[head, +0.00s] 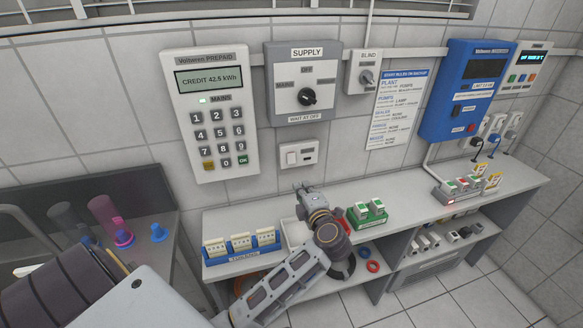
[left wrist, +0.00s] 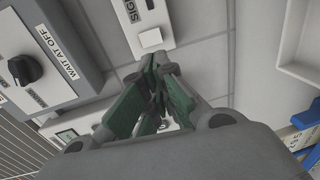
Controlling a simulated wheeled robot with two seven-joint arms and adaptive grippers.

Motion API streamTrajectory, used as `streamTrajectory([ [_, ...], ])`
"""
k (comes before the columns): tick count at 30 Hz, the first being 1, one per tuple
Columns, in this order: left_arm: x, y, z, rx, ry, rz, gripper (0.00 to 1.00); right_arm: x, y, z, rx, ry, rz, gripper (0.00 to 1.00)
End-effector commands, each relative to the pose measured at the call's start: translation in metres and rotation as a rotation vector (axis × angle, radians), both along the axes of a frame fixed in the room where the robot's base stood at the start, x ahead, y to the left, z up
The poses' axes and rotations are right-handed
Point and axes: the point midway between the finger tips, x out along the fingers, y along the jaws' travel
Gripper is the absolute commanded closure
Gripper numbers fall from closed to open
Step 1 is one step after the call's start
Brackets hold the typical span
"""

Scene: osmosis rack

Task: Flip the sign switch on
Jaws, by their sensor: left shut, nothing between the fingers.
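The sign switch is a white wall plate (head: 307,147) with a pale rocker (head: 291,158) on its left, low on the tiled wall under the SUPPLY box. In the left wrist view the plate (left wrist: 168,13) shows part of the word SIGN, with the white rocker (left wrist: 150,38) near its end. I cannot tell which way the rocker is tipped. My left gripper (head: 299,187) is just below the plate in the head view. In the left wrist view its fingertips (left wrist: 154,66) are shut and empty, pointing near the rocker, apparently apart from it. My right gripper is out of view.
Above is the SUPPLY box (head: 327,82) with a black knob (head: 307,96). A keypad meter (head: 205,158) is to the left, a BLIND switch (head: 366,60) to the right. Below, the bench (head: 405,212) holds a blue rack (head: 241,259) and a green tray (head: 377,218).

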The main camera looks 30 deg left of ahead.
Motion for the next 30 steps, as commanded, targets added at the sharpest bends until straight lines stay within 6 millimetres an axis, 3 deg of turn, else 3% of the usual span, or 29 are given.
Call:
streamTrajectory([
  [16,0.007,0.007,-0.001,0.003,0.000,-0.001,1.00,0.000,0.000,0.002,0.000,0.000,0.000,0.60],
  [30,0.043,0.050,-0.007,0.005,0.000,-0.001,1.00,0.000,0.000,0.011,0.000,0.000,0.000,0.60],
])
